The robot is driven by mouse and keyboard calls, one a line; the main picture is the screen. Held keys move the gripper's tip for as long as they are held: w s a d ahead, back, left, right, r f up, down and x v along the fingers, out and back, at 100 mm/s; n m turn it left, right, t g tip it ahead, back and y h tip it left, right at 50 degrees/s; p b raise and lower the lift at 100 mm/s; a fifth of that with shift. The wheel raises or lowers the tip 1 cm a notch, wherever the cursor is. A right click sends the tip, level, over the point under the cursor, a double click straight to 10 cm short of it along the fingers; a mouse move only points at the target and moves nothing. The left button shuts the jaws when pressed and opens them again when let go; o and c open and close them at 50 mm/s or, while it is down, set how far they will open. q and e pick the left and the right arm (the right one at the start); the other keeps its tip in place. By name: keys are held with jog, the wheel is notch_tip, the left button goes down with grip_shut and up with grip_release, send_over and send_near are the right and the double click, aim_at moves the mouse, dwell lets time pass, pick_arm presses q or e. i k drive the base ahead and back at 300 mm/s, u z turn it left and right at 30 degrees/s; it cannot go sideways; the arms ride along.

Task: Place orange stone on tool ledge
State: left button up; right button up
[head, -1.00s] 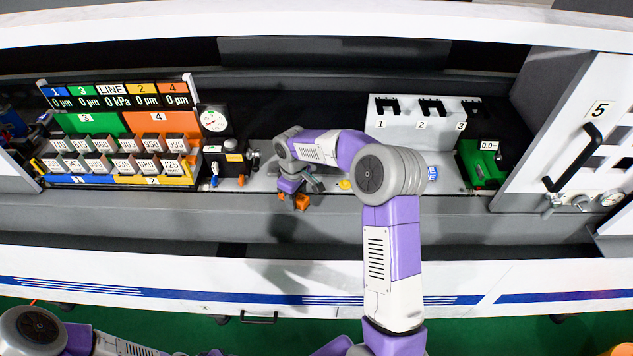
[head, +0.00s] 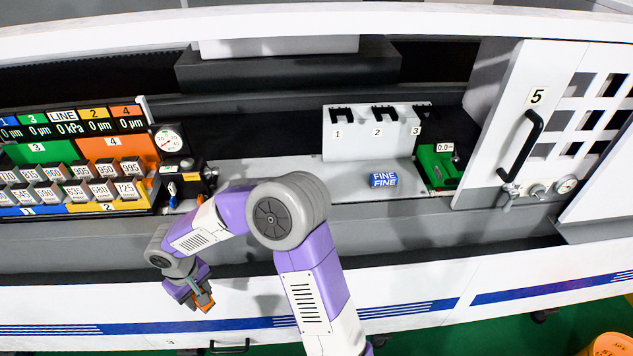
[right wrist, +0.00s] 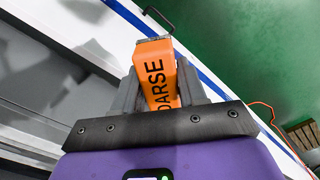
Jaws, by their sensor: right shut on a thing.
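My right gripper (head: 199,297) is shut on the orange stone (head: 207,302) and holds it in front of the machine's white front panel. In the right wrist view the orange stone (right wrist: 156,70) sits between the two fingers of my right gripper (right wrist: 160,88), with dark lettering ending in "ARSE" on its face. The light grey tool ledge (head: 340,187) runs behind my right arm, farther back than the gripper. A blue stone marked FINE (head: 383,180) lies on it. My arm hides part of the ledge. My left gripper is out of view.
A white holder with slots 1 to 3 (head: 360,148) stands behind the ledge. A green gauge block (head: 434,170) is to its right, beside the white door 5 (head: 520,100). A rack of numbered blocks (head: 80,180) stands at the left. Bare ledge shows around the blue stone.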

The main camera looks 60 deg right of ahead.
aim_at(353, 187)
jog(key=u, duration=1.05)
jog(key=k, duration=1.2)
jog(key=z, duration=1.45)
